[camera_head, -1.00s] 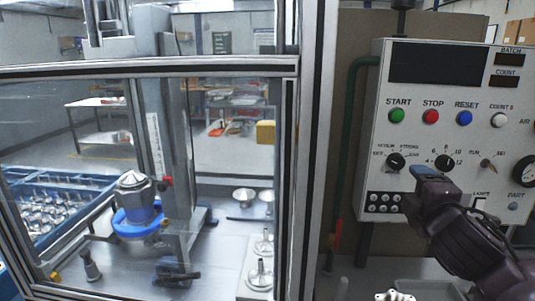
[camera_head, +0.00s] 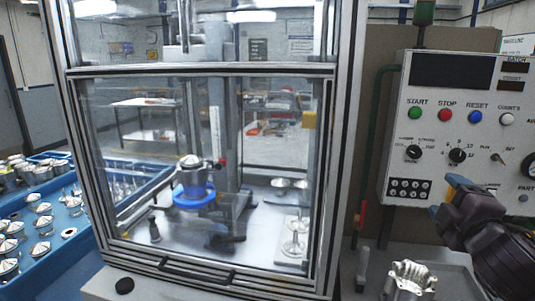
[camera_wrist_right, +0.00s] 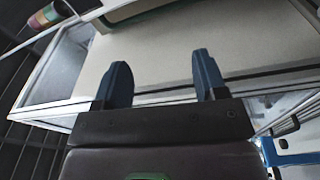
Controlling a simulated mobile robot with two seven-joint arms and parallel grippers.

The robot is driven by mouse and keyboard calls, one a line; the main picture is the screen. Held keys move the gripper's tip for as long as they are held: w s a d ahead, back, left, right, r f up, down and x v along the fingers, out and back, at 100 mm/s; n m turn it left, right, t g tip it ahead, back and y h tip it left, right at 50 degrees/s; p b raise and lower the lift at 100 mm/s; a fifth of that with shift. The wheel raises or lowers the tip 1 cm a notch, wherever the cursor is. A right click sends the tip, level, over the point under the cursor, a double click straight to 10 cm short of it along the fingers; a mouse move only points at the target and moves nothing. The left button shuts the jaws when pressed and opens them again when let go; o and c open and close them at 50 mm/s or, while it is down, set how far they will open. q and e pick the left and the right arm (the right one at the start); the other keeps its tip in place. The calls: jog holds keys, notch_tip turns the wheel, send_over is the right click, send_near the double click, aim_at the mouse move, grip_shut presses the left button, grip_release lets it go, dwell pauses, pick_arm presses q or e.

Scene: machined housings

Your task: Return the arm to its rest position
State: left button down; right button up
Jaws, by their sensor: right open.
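My right gripper (camera_head: 452,193) is in front of the lower part of the control panel (camera_head: 440,130), at the right of the head view. Its blue fingertips point up and left. In the right wrist view the two blue fingers (camera_wrist_right: 165,80) stand apart with nothing between them. Whether the gripper touches the panel cannot be told from the head view. My left gripper is not in view.
A glazed machine enclosure (camera_head: 205,72) with a closed front window stands left of the panel. A machined housing (camera_head: 408,280) sits on the bench below my right arm. A blue tray (camera_head: 75,245) of metal parts lies at far left.

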notch_tip(320, 180, down, 22)
jog(key=a+r+m+g+y, duration=0.1)
jog(key=a+m+g+y, duration=0.1)
jog(key=m+y, duration=0.35)
jog(key=s+a+f+m+g+h, duration=0.1)
jog(key=s+f+m, duration=0.3)
jog(key=s+f, duration=0.5)
jog(key=s+a+f+m+g+h+b, duration=0.1)
jog(key=s+a+f+m+g+h, duration=0.1)
jog(key=s+f, duration=0.8)
notch_tip(320, 180, down, 6)
jog(key=shift+s+a+r+m+g, duration=0.25)
jog(key=shift+a+m+g, duration=0.2)
jog(key=shift+m+g, duration=0.6)
jog(key=shift+h, duration=0.25)
